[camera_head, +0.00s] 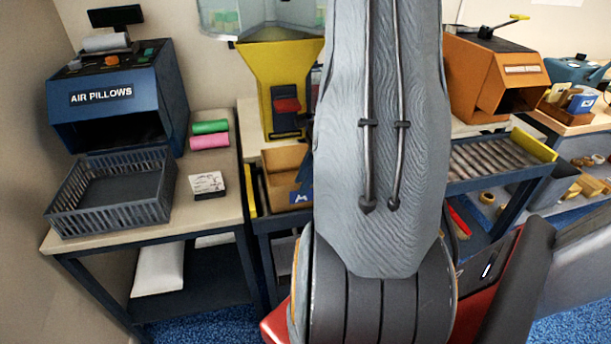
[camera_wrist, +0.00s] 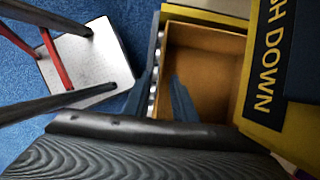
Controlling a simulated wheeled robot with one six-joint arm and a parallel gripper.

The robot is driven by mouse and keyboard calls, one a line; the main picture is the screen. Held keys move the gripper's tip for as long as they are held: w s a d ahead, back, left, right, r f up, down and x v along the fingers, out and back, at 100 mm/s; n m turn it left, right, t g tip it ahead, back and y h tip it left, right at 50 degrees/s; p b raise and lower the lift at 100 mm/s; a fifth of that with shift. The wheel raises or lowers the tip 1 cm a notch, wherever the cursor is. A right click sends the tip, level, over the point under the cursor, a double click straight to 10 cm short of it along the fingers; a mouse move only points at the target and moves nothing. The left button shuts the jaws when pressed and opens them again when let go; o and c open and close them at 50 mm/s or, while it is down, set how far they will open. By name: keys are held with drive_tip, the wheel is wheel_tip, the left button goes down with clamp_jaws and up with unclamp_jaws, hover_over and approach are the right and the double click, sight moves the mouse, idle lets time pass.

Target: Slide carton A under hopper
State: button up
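The open-topped brown carton (camera_head: 284,159) sits on the conveyor below and in front of the yellow hopper (camera_head: 272,65). I cannot tell whether it is carton A. In the wrist view I look down into the carton (camera_wrist: 207,62), and its visible inside looks empty. My gripper (camera_wrist: 162,75) is at the carton's left wall in that view. One blue finger is outside the wall and the other inside. The fingers stand apart, with no clear contact on the wall. In the head view my arm hides the carton's right side and most of the gripper.
A table on the left holds a grey basket (camera_head: 113,195), a blue air pillows machine (camera_head: 115,100), green and pink rolls, and a small labelled block (camera_head: 207,185). An orange machine (camera_head: 497,75) stands behind the rollers (camera_head: 490,157) on the right. A white-topped stool (camera_wrist: 90,65) stands on blue carpet.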

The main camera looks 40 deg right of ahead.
hover_over(297, 210)
drive_tip(key=shift+w+f, duration=0.15)
drive_tip(key=shift+f, duration=2.65)
drive_tip(key=shift+c, duration=0.4)
clamp_jaws()
